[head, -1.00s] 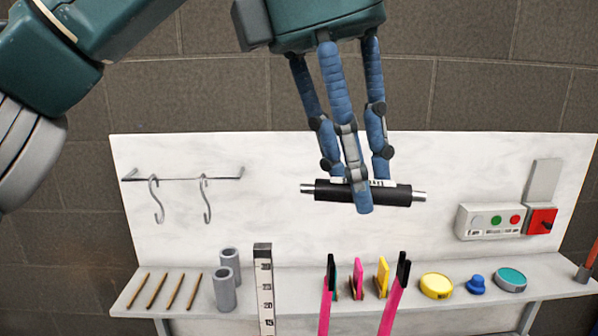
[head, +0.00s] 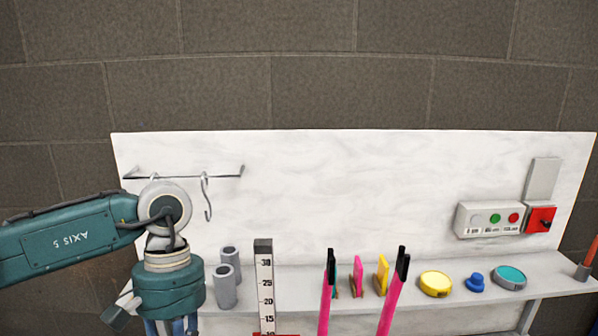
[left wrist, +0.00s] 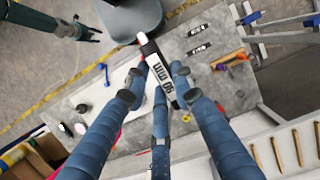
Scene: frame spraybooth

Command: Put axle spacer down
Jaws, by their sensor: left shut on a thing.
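Two dark labelled pieces (left wrist: 198,39) lie on the table (left wrist: 185,65). The shelf (head: 300,275) carries grey tubes (head: 227,285), an upright ruler (head: 264,280), pink-handled tools (head: 393,303) and a yellow round tin (head: 436,284). A hook rail (head: 190,178) is on the back panel.

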